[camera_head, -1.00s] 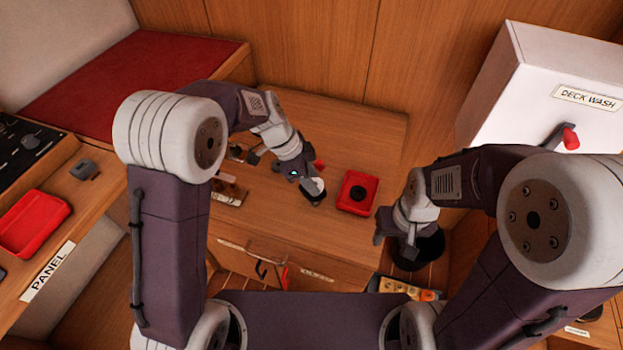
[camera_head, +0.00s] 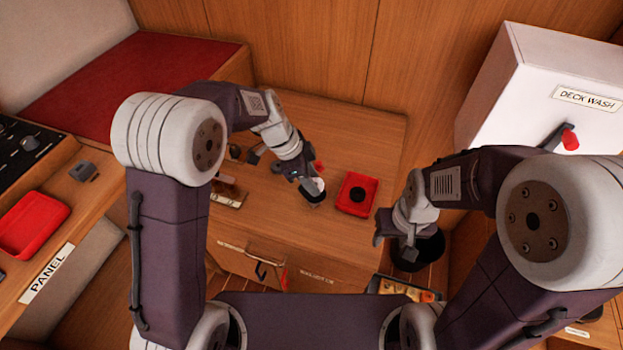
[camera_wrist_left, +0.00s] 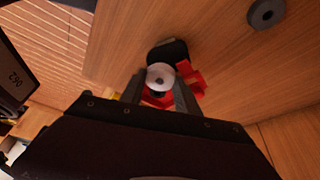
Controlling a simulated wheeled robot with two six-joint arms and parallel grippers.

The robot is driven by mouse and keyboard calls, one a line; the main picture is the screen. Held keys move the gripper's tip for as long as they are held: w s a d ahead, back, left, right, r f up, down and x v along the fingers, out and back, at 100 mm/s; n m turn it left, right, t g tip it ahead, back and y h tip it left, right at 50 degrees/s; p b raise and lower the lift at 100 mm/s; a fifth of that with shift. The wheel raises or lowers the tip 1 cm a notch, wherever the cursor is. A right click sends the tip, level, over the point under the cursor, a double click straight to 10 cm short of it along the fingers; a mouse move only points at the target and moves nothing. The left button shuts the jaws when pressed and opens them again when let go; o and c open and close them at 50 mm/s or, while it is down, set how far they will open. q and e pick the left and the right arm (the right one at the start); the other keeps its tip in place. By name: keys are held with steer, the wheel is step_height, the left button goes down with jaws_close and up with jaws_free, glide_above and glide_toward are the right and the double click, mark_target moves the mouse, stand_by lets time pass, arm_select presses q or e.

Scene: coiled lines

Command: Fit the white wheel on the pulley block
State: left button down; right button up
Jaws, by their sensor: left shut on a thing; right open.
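My left gripper (camera_head: 312,194) is low over the table and shut on the white wheel (camera_wrist_left: 160,76); the wheel also shows in the head view (camera_head: 319,184). In the left wrist view the wheel sits between the two fingertips, its central hole visible. A red part (camera_wrist_left: 191,79), apparently the pulley block, lies right behind and beside the wheel, with a black rounded piece (camera_wrist_left: 168,51) next to it. Whether wheel and block touch is unclear. In the head view only a bit of red (camera_head: 319,166) shows past the gripper. My right gripper (camera_head: 380,239) is open and empty near the table's front right corner.
A red tray (camera_head: 343,203) with a black round piece stands just right of my left gripper. A dark disc (camera_wrist_left: 267,13) lies on the table. A labelled rack (camera_head: 228,198) is at the left. A black bucket (camera_head: 430,252) stands below my right gripper.

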stand_by(0.4)
arm_select(q)
steer(key=shift+f+b, duration=0.3)
steer(key=shift+b, duration=0.05)
steer(key=shift+r, duration=0.1)
steer(key=shift+r, duration=0.25)
stand_by(0.6)
steer(key=shift+f, duration=0.15)
steer(key=shift+f+b, duration=0.2)
steer(key=shift+b, duration=0.15)
steer(key=shift+r, duration=0.1)
steer(key=shift+r, duration=0.25)
